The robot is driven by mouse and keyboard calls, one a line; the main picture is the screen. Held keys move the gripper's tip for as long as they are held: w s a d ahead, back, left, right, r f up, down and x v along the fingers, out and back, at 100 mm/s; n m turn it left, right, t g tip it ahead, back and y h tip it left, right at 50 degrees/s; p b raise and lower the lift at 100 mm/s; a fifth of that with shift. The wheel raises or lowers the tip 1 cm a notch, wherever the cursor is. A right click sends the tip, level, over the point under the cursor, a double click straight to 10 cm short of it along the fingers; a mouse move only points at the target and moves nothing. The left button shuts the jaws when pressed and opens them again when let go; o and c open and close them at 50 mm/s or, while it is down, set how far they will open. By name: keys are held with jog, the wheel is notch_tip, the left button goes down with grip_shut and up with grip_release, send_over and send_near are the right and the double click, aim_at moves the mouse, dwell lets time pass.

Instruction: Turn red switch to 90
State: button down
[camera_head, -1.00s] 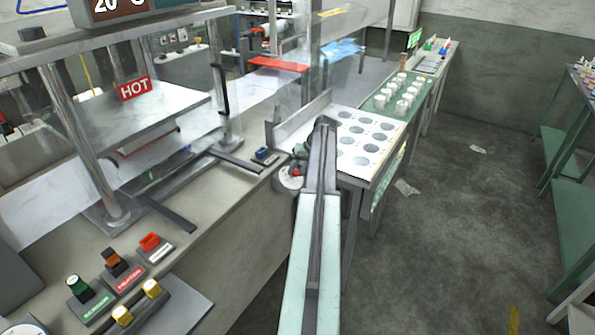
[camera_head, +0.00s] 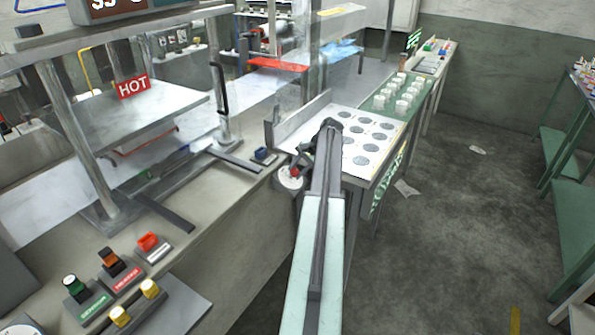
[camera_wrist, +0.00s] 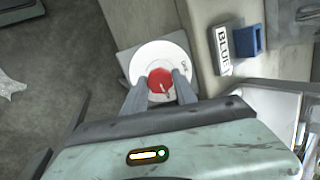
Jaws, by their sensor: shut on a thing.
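The red switch (camera_wrist: 161,80) is a small round knob on a white dial disc (camera_wrist: 147,59) in the wrist view. My gripper (camera_wrist: 158,86) has one finger on each side of the knob, shut on it. A thin pale mark shows on the knob, but the dial's numbers are too small to read. In the head view the red switch (camera_head: 294,171) sits on its white dial (camera_head: 289,181) at the front side of the counter, with my gripper (camera_head: 299,164) beside it, partly hidden by my arm.
A blue switch (camera_wrist: 250,41) with a BLUE label stands close to the dial. The counter holds a press with a HOT sign (camera_head: 133,86) and several coloured switches at lower left. A table with a white perforated sheet (camera_head: 350,174) lies beyond my arm. The floor at right is mostly clear.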

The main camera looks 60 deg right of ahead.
jog(key=shift+m, duration=0.6)
jog(key=c, duration=1)
grip_release()
jog(key=a+p+v, duration=0.1)
jog(key=p+v, duration=0.5)
jog(key=v, duration=0.1)
jog(key=shift+s+d+r, duration=0.25)
jog(key=shift+s+d, duration=0.05)
jog(key=shift+d, duration=0.25)
